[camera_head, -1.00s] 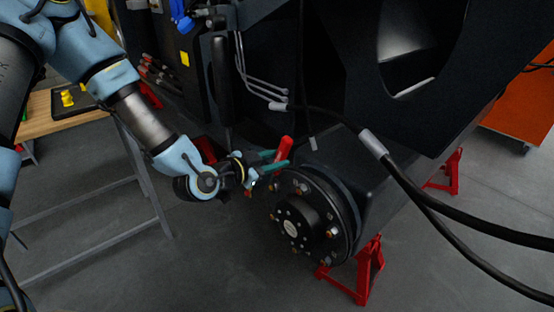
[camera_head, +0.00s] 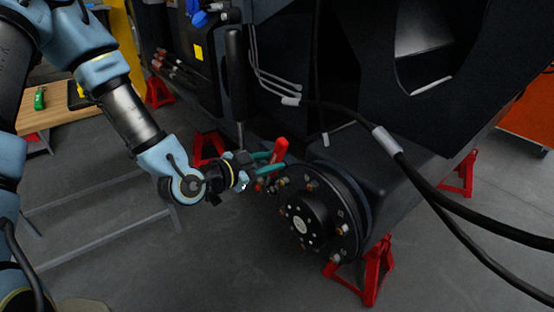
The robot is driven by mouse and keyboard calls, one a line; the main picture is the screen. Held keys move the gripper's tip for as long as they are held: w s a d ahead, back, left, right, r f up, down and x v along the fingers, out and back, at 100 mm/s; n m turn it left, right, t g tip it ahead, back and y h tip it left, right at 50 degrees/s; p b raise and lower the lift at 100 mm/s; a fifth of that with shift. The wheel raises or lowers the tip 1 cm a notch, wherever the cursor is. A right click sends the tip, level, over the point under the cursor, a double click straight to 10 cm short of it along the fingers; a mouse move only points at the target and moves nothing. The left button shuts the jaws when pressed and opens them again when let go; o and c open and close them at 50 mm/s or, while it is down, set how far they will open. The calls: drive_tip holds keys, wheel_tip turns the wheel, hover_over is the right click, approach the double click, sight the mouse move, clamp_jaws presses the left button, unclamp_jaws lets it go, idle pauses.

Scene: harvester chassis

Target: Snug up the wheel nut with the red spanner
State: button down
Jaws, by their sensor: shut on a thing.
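My gripper (camera_head: 266,164), with teal fingers, is shut on the red spanner (camera_head: 280,149). The spanner's red handle points up and slightly right from between the fingers; its jaw end is hidden or too small to make out. The dark round wheel hub (camera_head: 310,224) is just below and right of the gripper, with several nuts and studs around its face. A brassy wheel nut (camera_head: 283,182) is at the hub's upper left, close below the fingertips. I cannot tell whether the spanner touches any nut.
Black hoses (camera_head: 430,200) cross in front of the chassis at right. An upright black lever (camera_head: 235,85) stands just above the gripper. A red stand (camera_head: 371,272) is under the axle. A wooden bench (camera_head: 60,113) with a green object is at far left.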

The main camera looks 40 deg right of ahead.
drive_tip(key=v, duration=0.3)
drive_tip(key=shift+w+a+f, duration=0.2)
drive_tip(key=shift+a+f, duration=0.05)
drive_tip(key=shift+a, duration=0.25)
drive_tip(key=shift+a+r+p, duration=0.1)
drive_tip(key=shift+a+p, duration=0.3)
drive_tip(key=shift+p, duration=0.35)
drive_tip(key=shift+a+f+p, duration=0.25)
drive_tip(key=shift+a+p, duration=0.3)
drive_tip(key=shift+a, duration=0.2)
